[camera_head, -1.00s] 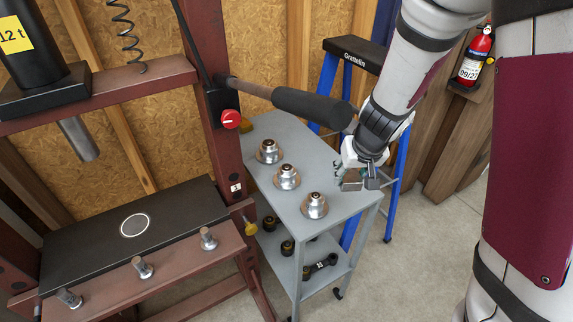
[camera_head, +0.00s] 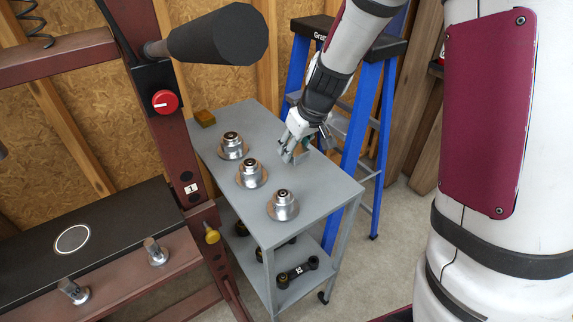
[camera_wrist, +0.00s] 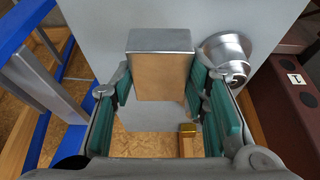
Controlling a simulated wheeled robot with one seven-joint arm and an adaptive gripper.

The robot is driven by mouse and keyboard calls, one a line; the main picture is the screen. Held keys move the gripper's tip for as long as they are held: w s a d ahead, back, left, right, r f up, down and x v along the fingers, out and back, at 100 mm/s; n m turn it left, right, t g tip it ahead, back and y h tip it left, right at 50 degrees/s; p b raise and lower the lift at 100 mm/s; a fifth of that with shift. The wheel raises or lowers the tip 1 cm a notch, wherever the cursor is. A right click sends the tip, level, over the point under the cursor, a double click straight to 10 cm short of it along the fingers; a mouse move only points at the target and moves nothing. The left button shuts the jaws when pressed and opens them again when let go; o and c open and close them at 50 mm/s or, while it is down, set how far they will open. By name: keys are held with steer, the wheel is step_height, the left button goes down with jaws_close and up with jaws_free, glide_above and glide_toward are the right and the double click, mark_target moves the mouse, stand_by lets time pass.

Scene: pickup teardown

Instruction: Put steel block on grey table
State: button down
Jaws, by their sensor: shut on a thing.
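The grey table (camera_head: 325,195) is a cart-like metal table with a lower shelf, in the middle of the head view. My gripper (camera_head: 291,150) is over the right side of its top, behind the nearest flanged part. In the wrist view my gripper (camera_wrist: 160,85) is shut on the steel block (camera_wrist: 160,72), a box with a shiny top face and a tan-looking side between the green pads. The block is over the tabletop (camera_wrist: 100,25); whether it touches it, I cannot tell. In the head view the fingers partly hide the block.
Three flanged metal parts (camera_head: 249,173) stand in a row left of my gripper. The red-brown press frame (camera_head: 178,150) stands left, the blue ladder (camera_head: 357,130) right. The near right tabletop is clear.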

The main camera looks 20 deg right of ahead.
mark_target(292, 173)
steer(key=shift+f+b, duration=0.6)
steer(key=shift+f, duration=2.65)
steer(key=shift+f, duration=0.1)
steer(key=c, duration=0.9)
jaws_free()
steer(key=shift+c, duration=0.2)
